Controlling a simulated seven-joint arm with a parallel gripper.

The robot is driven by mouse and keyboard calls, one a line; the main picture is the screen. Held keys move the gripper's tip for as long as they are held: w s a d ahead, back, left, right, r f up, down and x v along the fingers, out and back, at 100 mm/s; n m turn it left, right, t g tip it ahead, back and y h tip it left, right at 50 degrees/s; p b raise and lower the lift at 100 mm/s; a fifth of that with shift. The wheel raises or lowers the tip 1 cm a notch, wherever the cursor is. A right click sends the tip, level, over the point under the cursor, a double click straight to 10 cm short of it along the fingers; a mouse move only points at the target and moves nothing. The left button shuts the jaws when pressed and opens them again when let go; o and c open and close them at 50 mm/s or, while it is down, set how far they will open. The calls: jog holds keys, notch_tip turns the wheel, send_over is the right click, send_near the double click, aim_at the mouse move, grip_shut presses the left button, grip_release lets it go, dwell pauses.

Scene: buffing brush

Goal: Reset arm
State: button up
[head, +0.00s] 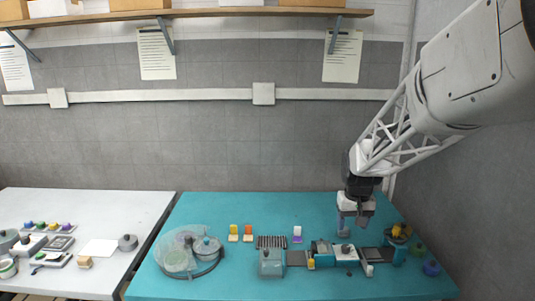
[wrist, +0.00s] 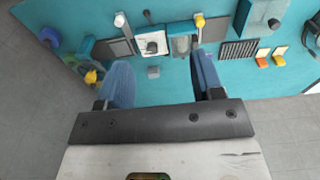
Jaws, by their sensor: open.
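My gripper (head: 356,220) hangs over the back right part of the teal table (head: 215,209) in the head view. In the wrist view its two blue fingers (wrist: 163,78) are spread apart with nothing held between them. A small grey block (wrist: 153,72) shows between the fingers, on the table below. My arm reaches in from the upper right of the head view. The gripper partly hides what stands behind it.
A row of fixtures (head: 345,253) lies in front of the gripper. A slotted rack (head: 271,242), a purple-and-white block (head: 297,234) and a round clear-covered tray (head: 187,252) stand to the left. Coloured rings (head: 432,268) lie at the right edge. The table's back left is clear.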

jog(key=s+a+r, duration=0.2)
jog(key=s, duration=0.9)
jog(key=s+a+r+t, duration=0.1)
jog(key=s+a, duration=0.1)
jog(key=s, duration=1)
jog(key=s+a+r, duration=0.2)
jog(key=s, duration=0.9)
jog(key=shift+s+r+t, duration=0.25)
jog(key=shift+r+t, duration=0.05)
jog(key=shift+r, duration=0.05)
